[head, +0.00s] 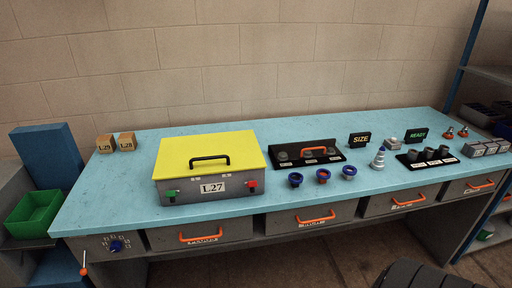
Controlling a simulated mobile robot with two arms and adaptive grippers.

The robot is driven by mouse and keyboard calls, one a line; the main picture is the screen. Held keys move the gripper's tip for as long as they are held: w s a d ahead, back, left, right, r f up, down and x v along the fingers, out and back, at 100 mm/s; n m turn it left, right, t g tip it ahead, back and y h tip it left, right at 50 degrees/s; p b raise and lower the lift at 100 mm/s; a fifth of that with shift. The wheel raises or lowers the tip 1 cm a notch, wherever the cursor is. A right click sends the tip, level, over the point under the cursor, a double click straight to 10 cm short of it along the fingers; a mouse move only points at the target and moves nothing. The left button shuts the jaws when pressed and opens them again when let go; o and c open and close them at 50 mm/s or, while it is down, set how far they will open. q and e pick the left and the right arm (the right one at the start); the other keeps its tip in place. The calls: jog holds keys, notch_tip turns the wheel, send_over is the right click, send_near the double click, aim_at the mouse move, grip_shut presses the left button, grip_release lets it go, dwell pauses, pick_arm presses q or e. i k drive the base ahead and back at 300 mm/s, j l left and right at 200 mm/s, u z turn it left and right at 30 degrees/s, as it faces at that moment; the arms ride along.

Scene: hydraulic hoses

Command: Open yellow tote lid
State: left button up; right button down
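The tote (210,187) stands on the blue workbench left of the middle in the head view. It has a grey body and a flat yellow lid (215,146) that lies shut on top. A black handle (209,159) rises from the lid. The front wall bears a white label reading L27 (213,187), a green piece (170,195) at its left and a red piece (252,185) at its right. The inside of the tote is hidden by the lid. Neither of my grippers shows in the head view.
The blue benchtop (110,190) has free room left of the tote. Two small boxes (126,140) stand at the back left. Right of the tote are a black rack (306,153), several blue-topped fittings (322,176) and signs. Drawers with orange handles line the front. A green bin (33,212) stands at left.

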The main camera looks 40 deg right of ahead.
aim_at(210, 154)
jog(key=z, duration=1)
